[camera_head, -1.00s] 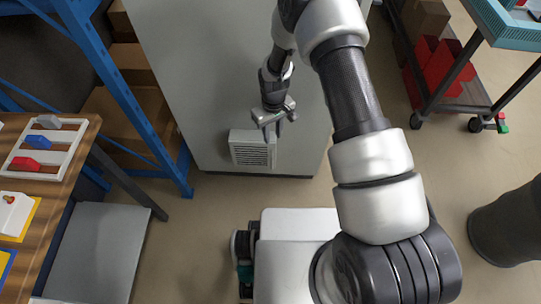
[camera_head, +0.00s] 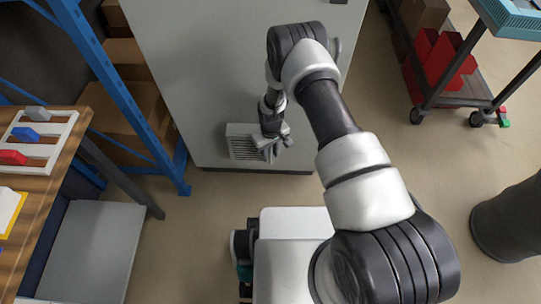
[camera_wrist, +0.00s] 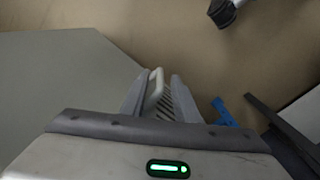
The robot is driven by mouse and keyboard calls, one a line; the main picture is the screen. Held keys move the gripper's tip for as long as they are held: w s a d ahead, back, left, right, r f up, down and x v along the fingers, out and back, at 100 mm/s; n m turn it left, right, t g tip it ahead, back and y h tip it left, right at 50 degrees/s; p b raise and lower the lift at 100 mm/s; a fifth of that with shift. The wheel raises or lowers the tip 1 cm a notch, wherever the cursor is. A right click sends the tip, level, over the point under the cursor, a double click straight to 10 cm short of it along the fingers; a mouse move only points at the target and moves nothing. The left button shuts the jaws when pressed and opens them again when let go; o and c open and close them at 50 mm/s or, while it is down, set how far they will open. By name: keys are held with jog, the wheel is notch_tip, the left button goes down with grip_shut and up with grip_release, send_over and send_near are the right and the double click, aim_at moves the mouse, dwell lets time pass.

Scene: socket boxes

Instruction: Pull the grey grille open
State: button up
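The grey grille (camera_head: 243,148) is a small slatted panel in a pale frame, low on the front of the tall grey cabinet. My gripper (camera_head: 279,146) is at the grille's right side in the head view and hides part of it. In the wrist view, the two fingers of my gripper (camera_wrist: 158,100) are apart. A pale bar-like handle (camera_wrist: 154,88) stands between them, closer to the left finger. The slats of the grille (camera_wrist: 171,104) show beyond the handle, between the fingers. I cannot tell whether a finger touches the handle.
The grey cabinet (camera_head: 215,60) fills the space behind the grille. A blue shelf frame (camera_head: 130,100) with cardboard boxes stands to its left. A wooden table (camera_head: 60,170) is at far left. A trolley (camera_head: 455,103) with red bins is at right.

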jog(key=shift+f, duration=0.3)
grip_shut()
jog(key=shift+a, duration=0.1)
jog(key=shift+s, duration=0.1)
